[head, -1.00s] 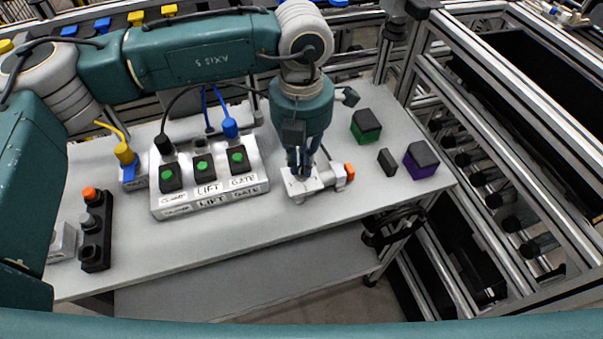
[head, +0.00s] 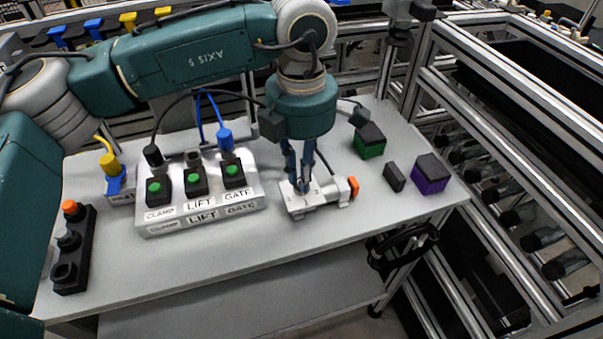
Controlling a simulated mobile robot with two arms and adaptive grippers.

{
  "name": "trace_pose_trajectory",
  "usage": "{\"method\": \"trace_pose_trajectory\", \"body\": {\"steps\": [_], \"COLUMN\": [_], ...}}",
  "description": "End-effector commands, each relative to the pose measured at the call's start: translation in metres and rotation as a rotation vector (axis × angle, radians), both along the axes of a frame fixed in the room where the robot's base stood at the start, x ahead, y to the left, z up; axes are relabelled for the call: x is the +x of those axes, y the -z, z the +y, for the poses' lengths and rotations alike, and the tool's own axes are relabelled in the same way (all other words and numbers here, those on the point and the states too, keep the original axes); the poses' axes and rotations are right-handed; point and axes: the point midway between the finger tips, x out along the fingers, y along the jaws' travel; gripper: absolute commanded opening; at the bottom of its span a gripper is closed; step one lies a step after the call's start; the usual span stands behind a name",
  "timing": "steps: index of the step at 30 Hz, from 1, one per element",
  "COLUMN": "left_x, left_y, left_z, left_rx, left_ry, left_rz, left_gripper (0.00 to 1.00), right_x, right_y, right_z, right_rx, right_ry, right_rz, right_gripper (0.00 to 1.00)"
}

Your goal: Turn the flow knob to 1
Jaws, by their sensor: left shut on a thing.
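A small white fixture (head: 324,197) with an orange end piece (head: 353,187) sits near the front edge of the grey table. My left gripper (head: 303,188) points down over the left part of this fixture. Its fingers are shut on the flow knob on top of the fixture. The knob is mostly hidden between the fingertips, so its pointer and setting cannot be read. My right gripper is not in view.
Left of the fixture stands a panel (head: 203,215) with green buttons labelled CLAMP, LIFT and GATE. A black strip (head: 75,250) with an orange button lies far left. Green (head: 369,141), black (head: 393,177) and purple (head: 430,175) blocks stand to the right.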

Motion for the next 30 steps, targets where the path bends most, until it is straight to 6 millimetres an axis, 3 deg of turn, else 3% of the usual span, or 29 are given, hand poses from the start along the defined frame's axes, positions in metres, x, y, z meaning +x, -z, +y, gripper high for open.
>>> {"method": "trace_pose_trajectory", "body": {"steps": [10,11,13,23,30], "left_x": [0.001,0.001,0.001,0.000,0.001], "left_y": [-0.002,-0.002,-0.001,-0.003,-0.039], "left_z": [0.000,0.000,0.000,0.000,0.000], "left_rx": [-0.002,-0.002,-0.001,-0.001,-0.001], "left_ry": [0.002,0.002,0.001,0.001,-0.001], "left_rz": [-0.003,-0.003,-0.003,-0.001,-0.006], "left_gripper": [0.00,0.18,0.31,0.31,0.31], "right_x": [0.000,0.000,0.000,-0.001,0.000], "right_y": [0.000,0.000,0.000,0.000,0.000], "right_z": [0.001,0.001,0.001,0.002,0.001], "right_rx": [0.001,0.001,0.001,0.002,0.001], "right_ry": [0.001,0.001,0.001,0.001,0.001], "right_rz": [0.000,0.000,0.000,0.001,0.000], "right_gripper": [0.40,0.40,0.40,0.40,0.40]}}
